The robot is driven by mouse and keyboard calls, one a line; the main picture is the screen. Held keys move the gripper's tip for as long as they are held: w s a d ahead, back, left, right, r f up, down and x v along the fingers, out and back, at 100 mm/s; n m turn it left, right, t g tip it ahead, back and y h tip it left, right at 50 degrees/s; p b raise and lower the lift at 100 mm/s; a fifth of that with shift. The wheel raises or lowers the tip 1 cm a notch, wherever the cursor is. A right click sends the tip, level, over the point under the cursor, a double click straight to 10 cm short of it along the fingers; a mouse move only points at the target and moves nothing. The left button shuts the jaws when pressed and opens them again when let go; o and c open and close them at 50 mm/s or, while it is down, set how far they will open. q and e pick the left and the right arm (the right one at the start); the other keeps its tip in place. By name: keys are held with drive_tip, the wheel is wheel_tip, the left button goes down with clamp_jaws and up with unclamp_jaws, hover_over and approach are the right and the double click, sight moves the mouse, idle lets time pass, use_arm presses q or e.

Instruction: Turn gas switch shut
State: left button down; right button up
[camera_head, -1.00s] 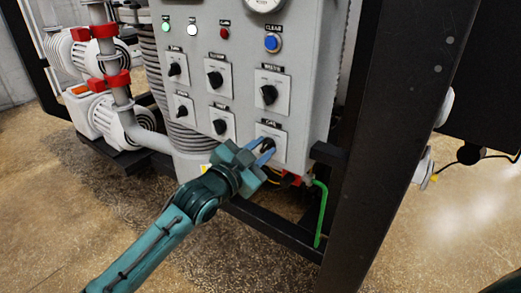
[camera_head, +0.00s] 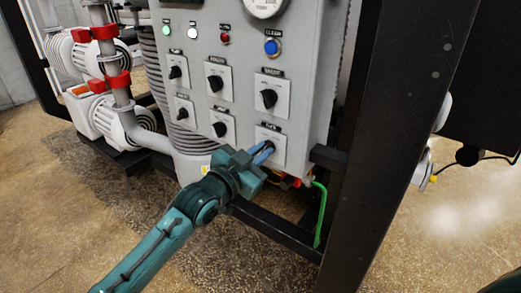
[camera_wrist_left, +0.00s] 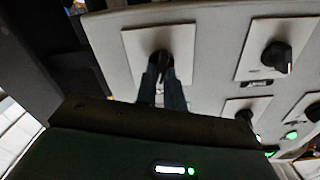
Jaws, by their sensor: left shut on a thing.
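The gas switch is a black rotary knob on a white square plate (camera_head: 277,152), at the lower right of the grey control panel. Its label is too small to read surely. My left gripper (camera_head: 262,153) reaches up to it from the lower left, with its blue fingers closed on the knob. In the left wrist view the plate (camera_wrist_left: 133,47) is at upper middle, and the fingers (camera_wrist_left: 162,88) are on either side of the black knob (camera_wrist_left: 161,57), hiding part of it. My right gripper is not in view.
Several similar black knobs sit above and left on the grey panel (camera_head: 245,110), with a blue button (camera_head: 271,46) higher up. A thick black frame post (camera_head: 385,150) stands to the right. A green hose (camera_head: 321,215) hangs below the panel.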

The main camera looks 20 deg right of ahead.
use_arm(q)
drive_tip(key=shift+w+a+f+n+p, duration=0.1)
drive_tip(key=shift+n+p, duration=0.3)
drive_tip(key=shift+n, duration=2.05)
drive_tip(key=shift+w+a+n+p, duration=0.1)
drive_tip(key=shift+n+p, duration=0.3)
drive_tip(key=shift+n, duration=2.05)
drive_tip(key=c, duration=1.5)
unclamp_jaws()
drive_tip(key=v, duration=1.3)
drive_tip(key=shift+b, duration=0.35)
